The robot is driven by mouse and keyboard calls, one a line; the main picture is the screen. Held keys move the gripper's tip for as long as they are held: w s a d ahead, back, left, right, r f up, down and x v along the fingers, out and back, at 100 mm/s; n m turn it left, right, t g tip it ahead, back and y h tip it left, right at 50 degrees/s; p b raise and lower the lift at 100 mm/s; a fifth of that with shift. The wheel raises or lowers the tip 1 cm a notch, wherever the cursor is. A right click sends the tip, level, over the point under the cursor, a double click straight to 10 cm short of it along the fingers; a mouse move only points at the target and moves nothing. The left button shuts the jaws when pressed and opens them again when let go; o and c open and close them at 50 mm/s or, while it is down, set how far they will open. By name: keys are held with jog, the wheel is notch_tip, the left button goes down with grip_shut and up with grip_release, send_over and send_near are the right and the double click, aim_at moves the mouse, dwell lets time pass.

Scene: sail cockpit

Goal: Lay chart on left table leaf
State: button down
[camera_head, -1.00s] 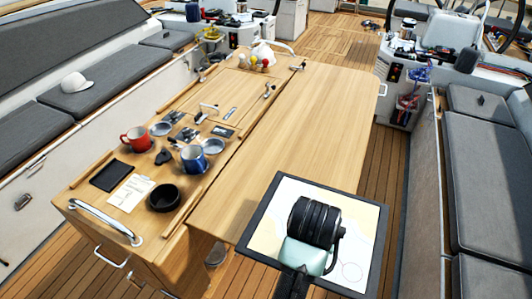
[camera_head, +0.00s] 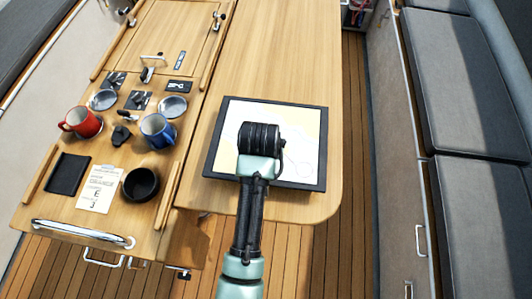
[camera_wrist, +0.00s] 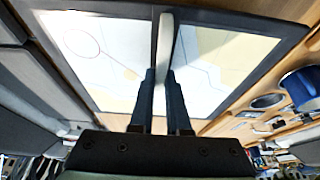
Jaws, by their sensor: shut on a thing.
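The chart, a pale map in a black frame (camera_head: 310,135), lies flat over the near end of a bare wooden table leaf (camera_head: 275,55). I cannot tell whether it touches the wood or hovers just above. My gripper, in the wrist view (camera_wrist: 163,85), is shut on a thin pale upright strip at the middle of the chart (camera_wrist: 100,60). In the head view, my wrist hides the fingertips and part of the chart. The leaf is to the right of the table's middle section.
The middle section (camera_head: 95,225) bears a red mug (camera_head: 80,122), a blue mug (camera_head: 158,130), a black bowl (camera_head: 140,184), a paper card (camera_head: 100,188) and a black pad (camera_head: 68,174). A grey-cushioned bench (camera_head: 465,90) stands at right. The leaf beyond the chart is clear.

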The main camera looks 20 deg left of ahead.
jog(key=shift+f, duration=1.65)
jog(key=shift+f, duration=0.15)
jog(key=shift+f, duration=0.25)
jog(key=c, duration=0.9)
grip_release()
